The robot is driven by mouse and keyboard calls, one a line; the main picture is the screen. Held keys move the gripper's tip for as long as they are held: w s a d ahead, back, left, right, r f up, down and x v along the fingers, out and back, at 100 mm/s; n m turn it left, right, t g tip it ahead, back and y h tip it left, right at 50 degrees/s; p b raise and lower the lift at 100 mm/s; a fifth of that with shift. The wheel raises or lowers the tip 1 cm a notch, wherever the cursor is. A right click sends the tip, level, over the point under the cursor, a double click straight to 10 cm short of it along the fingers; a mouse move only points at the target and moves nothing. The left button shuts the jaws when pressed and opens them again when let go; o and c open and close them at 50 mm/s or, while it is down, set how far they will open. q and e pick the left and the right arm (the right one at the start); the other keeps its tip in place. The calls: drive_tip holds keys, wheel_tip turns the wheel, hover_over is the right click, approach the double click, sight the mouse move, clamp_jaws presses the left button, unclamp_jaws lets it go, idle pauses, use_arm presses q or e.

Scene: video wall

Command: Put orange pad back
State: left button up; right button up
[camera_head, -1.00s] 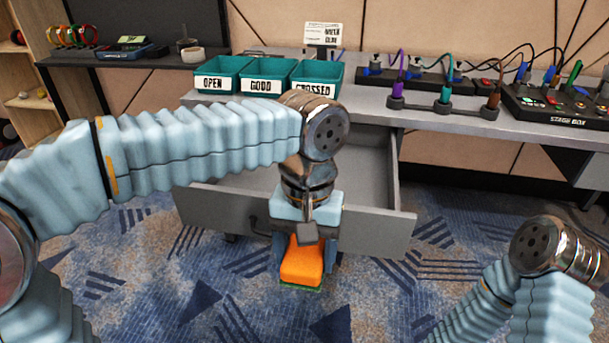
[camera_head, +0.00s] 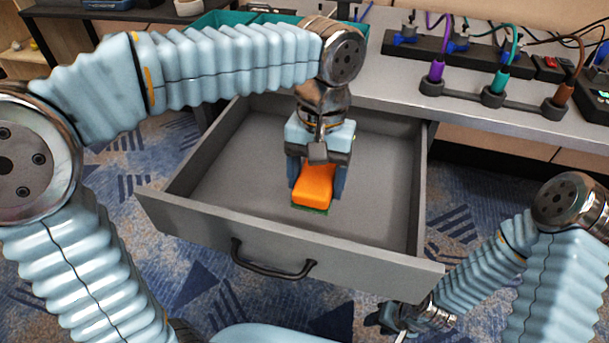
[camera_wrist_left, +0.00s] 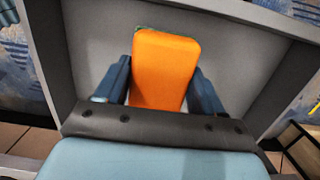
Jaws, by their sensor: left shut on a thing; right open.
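The orange pad (camera_head: 313,187), with a dark green underside edge, is held between the fingers of my left gripper (camera_head: 317,185). In the head view it is over the open grey drawer (camera_head: 240,185), inside the outline of its walls. I cannot tell whether the pad touches the drawer floor. In the left wrist view the pad (camera_wrist_left: 163,70) sits between both blue fingers, with grey drawer surfaces around it. My right gripper (camera_head: 392,322) is low at the bottom, in front of the drawer and apart from it; its fingers are small and partly cut off.
The drawer front has a dark handle (camera_head: 273,262). On the desk (camera_head: 395,85) above stand teal bins (camera_head: 215,20), partly hidden by my left arm, and a cable strip (camera_head: 490,97) with coloured plugs. Patterned carpet lies around the drawer.

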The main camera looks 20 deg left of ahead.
use_arm(q)
drive_tip(key=w, duration=0.1)
drive_tip(key=w+a+f, duration=0.1)
drive_tip(key=w, duration=0.1)
drive_tip(key=w+a+f, duration=0.1)
drive_tip(key=shift+w+a+f, duration=0.15)
drive_tip(key=shift+w+a, duration=0.1)
drive_tip(key=shift+w, duration=0.05)
drive_tip(key=w+f, duration=0.1)
drive_tip(key=w+a+f, duration=0.1)
drive_tip(key=f, duration=0.1)
drive_tip(key=w+a+f, duration=0.1)
drive_tip(key=f, duration=0.1)
drive_tip(key=shift+w+f, duration=0.1)
drive_tip(key=shift+w, duration=0.2)
drive_tip(key=shift+w+a+f, duration=0.1)
drive_tip(key=shift+w+f, duration=0.05)
drive_tip(key=shift+f, duration=0.8)
drive_tip(key=shift+w+a+f, duration=0.1)
drive_tip(key=shift+f, duration=0.8)
drive_tip(key=shift+f, duration=0.15)
drive_tip(key=o, duration=0.9)
drive_tip(key=shift+o, duration=0.2)
wheel_tip(320, 180, up, 12)
drive_tip(key=w+p, duration=0.1)
drive_tip(key=shift+w, duration=0.2)
drive_tip(key=shift+d, duration=0.1)
